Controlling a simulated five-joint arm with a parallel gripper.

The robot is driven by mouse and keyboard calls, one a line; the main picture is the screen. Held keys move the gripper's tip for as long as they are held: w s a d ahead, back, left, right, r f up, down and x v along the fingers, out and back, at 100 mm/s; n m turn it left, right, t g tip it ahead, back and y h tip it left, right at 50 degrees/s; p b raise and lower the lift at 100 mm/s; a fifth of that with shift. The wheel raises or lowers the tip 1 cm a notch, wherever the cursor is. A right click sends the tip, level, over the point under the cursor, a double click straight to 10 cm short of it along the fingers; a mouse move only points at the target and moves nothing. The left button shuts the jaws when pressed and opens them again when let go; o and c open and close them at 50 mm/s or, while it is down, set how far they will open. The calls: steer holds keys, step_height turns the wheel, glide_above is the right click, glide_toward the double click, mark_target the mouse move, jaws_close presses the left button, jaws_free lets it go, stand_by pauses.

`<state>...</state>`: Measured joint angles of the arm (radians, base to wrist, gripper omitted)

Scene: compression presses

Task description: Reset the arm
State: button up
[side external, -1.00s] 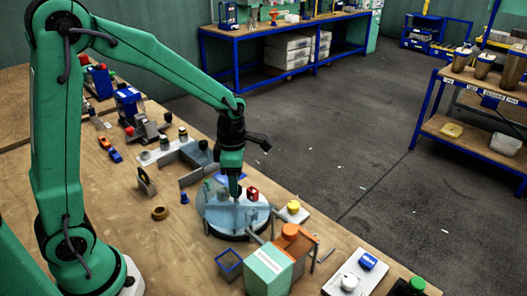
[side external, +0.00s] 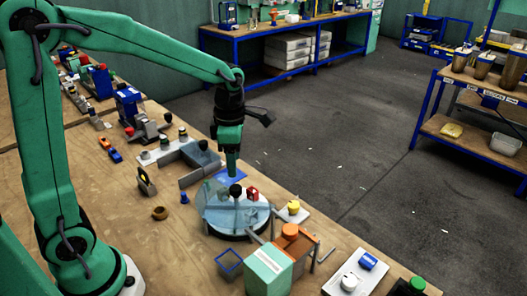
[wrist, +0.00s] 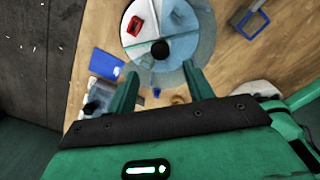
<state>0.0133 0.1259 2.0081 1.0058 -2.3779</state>
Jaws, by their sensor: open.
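My green arm reaches over the bench, and my gripper (side external: 232,172) points down above the back part of a round, pale-blue turntable disc (side external: 240,222). In the wrist view my gripper (wrist: 160,72) shows two green fingers spread apart with nothing held between them. A black knob (side external: 236,190) stands at the disc's middle and shows between and beyond the fingertips in the wrist view (wrist: 160,49). A small red block (side external: 253,193) sits on the disc, apart from my fingers.
A blue flat piece (side external: 231,176) lies behind the disc. A pale green box (side external: 268,268), an orange-topped block (side external: 292,238) and an open blue box (side external: 229,262) stand in front. A yellow knob (side external: 293,207) is at right.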

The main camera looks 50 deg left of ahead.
steer(key=s+r+m+t, duration=0.2)
steer(key=s+r+m, duration=0.2)
steer(key=m, duration=0.9)
steer(key=s+r+m+t, duration=0.3)
steer(key=s+r+m, duration=0.1)
steer(key=s+m, duration=0.7)
steer(key=m, duration=0.3)
steer(key=shift+a+r+t, duration=0.15)
steer(key=shift+a+t, duration=0.1)
steer(key=shift+t, duration=0.05)
stand_by(0.3)
